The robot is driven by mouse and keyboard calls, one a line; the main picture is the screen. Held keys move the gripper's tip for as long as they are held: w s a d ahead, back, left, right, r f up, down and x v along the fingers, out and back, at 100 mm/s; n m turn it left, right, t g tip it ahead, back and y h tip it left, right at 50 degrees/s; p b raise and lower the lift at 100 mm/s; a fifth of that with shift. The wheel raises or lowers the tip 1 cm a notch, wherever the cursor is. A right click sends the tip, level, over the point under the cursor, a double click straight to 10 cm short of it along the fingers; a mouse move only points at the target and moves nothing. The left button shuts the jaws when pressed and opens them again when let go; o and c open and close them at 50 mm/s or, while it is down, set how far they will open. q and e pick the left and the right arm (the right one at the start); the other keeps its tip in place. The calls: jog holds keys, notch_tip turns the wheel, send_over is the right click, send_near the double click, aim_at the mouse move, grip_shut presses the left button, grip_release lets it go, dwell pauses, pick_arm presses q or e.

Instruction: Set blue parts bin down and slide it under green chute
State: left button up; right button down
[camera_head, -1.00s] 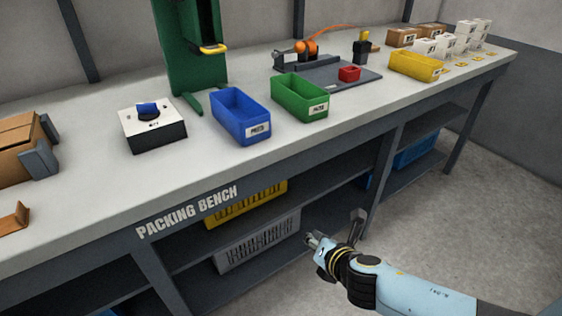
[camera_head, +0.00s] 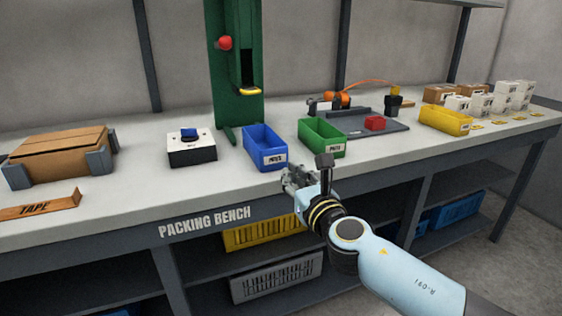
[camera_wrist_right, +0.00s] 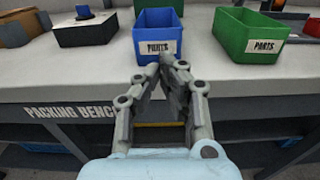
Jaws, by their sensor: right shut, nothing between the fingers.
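The blue parts bin (camera_head: 272,158) stands upright on the bench top, its white label facing me. It also shows in the right wrist view (camera_wrist_right: 143,39), just beyond my fingers. The green chute (camera_head: 238,65) is a tall green housing behind the bin. Its yellow-edged outlet (camera_head: 250,91) sits above and behind the bin, to its left. My right gripper (camera_head: 288,178) is shut and empty in front of the bin, near the bench's front edge. In the right wrist view its fingertips (camera_wrist_right: 169,62) come together just below the label. My left gripper does not show.
A green bin (camera_head: 333,144) stands close to the right of the blue bin. A white box with a blue top (camera_head: 193,153) is to its left. Bare bench top (camera_head: 125,205) is at front left.

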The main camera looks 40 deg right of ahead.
aim_at(277, 158)
jog(key=x, duration=0.5)
jog(key=shift+w, duration=0.4)
jog(key=shift+w+d, duration=0.15)
jog(key=shift+w, duration=0.25)
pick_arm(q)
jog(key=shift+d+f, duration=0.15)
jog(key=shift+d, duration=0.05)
pick_arm(e)
jog(key=b+x, duration=0.1)
jog(key=x, duration=0.3)
jog(key=shift+f, duration=0.1)
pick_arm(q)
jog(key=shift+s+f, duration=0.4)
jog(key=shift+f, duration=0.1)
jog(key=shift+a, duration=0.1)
